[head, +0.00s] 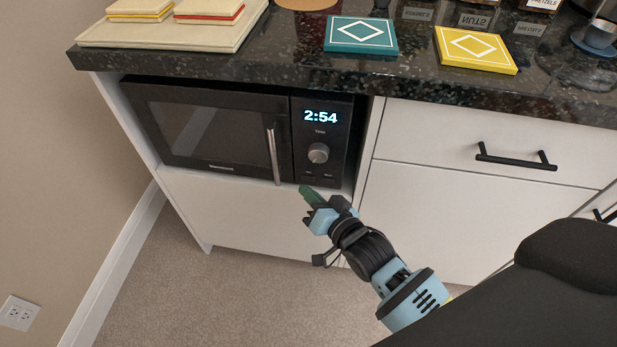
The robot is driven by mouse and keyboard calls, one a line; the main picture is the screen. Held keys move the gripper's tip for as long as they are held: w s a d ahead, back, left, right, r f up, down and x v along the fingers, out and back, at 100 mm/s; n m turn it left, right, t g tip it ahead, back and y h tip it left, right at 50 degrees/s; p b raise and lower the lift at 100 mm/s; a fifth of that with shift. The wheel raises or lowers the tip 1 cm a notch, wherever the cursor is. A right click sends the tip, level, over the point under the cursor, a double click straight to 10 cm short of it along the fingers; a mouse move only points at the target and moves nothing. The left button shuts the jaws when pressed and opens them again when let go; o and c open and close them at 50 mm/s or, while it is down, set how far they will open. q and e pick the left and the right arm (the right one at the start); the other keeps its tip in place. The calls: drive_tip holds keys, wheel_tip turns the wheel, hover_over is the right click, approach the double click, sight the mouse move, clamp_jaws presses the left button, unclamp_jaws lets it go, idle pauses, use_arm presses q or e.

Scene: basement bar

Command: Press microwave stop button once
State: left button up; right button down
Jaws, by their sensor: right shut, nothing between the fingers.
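The black microwave (205,128) sits in an open cabinet niche under the counter, its door closed with a vertical silver handle. Its control panel (322,135) on the right shows 2:54 in lit digits, with a round knob (318,153) below and small buttons (319,178) near the bottom edge. The button labels are too small to read. My right gripper (308,192) is shut and empty, its green fingertips just below and in front of the panel's lower edge. I cannot tell whether it touches the microwave. My left gripper is out of view.
A drawer with a black handle (516,159) is right of the niche. Carpeted floor (220,300) lies open in front.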

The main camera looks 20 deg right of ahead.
drive_tip(key=s+a, duration=0.1)
drive_tip(key=s+p, duration=0.1)
drive_tip(key=s+a+p, duration=0.1)
drive_tip(key=s, duration=0.1)
drive_tip(key=shift+a, duration=0.35)
idle(0.6)
